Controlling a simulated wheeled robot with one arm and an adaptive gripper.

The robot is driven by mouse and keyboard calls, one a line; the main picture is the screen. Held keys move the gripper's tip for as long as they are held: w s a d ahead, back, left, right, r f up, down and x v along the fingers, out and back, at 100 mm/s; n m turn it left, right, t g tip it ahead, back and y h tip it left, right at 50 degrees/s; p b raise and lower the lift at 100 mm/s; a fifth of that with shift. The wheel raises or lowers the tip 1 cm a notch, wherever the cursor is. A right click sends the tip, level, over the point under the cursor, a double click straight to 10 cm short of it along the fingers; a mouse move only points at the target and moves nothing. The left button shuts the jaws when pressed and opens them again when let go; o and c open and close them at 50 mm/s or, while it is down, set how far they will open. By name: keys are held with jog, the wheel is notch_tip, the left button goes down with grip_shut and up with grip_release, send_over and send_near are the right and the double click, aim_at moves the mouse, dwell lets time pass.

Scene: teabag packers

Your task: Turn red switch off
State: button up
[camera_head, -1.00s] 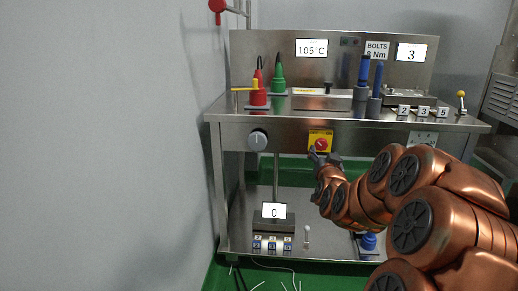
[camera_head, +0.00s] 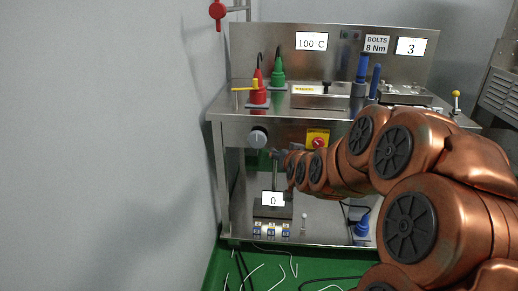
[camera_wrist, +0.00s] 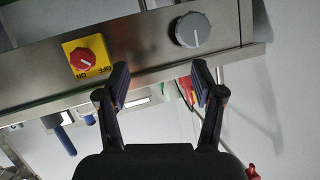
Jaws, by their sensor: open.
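The red switch (camera_head: 318,143) is a round red knob on a yellow plate on the front panel of the steel bench. It also shows in the wrist view (camera_wrist: 82,59), with ON and OFF printed on its plate. Its white mark is too small to tell which word it points to. My gripper (camera_head: 278,155) is below and left of the switch in the head view, apart from it. In the wrist view my gripper (camera_wrist: 161,80) is open and empty, with the switch outside the finger on the left.
A grey dial (camera_head: 258,137) is on the same panel, left of the switch, close to my gripper. Red (camera_head: 257,95) and green (camera_head: 277,78) plugs stand on the bench top. A counter display (camera_head: 273,199) reading 0 is on the lower shelf. Free floor lies in front.

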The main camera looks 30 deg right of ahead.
jog(key=s+a+r+n+g+y+p, duration=0.1)
jog(key=s+a+r+g+y+p, duration=0.1)
jog(key=a+p, duration=0.2)
jog(key=s+a+r+n+g+y+p, duration=0.1)
jog(key=s+a+r+p, duration=0.1)
jog(key=a+p, duration=0.3)
jog(key=shift+s+a+r+n+g+y, duration=0.35)
jog(key=shift+a+n+g+y, duration=0.05)
jog(key=shift+a, duration=1.05)
jog(key=s+a+f+n+g+y, duration=0.1)
jog(key=s+a+f+g, duration=0.15)
jog(key=s+a, duration=0.35)
jog(key=s+a+f+n+g+y, duration=0.1)
jog(key=s+a+f+n+g, duration=0.1)
jog(key=s+a+g, duration=0.35)
jog(key=s+a+r+n+g+p, duration=0.1)
jog(key=s+g, duration=0.1)
jog(key=s, duration=0.6)
jog(key=s+a+g, duration=0.2)
jog(key=s, duration=0.7)
notch_tip(320, 180, up, 24)
jog(key=s+t+p, duration=0.1)
jog(key=p, duration=2.1)
jog(key=shift+s+d+f, duration=0.15)
jog(key=shift+f, duration=0.1)
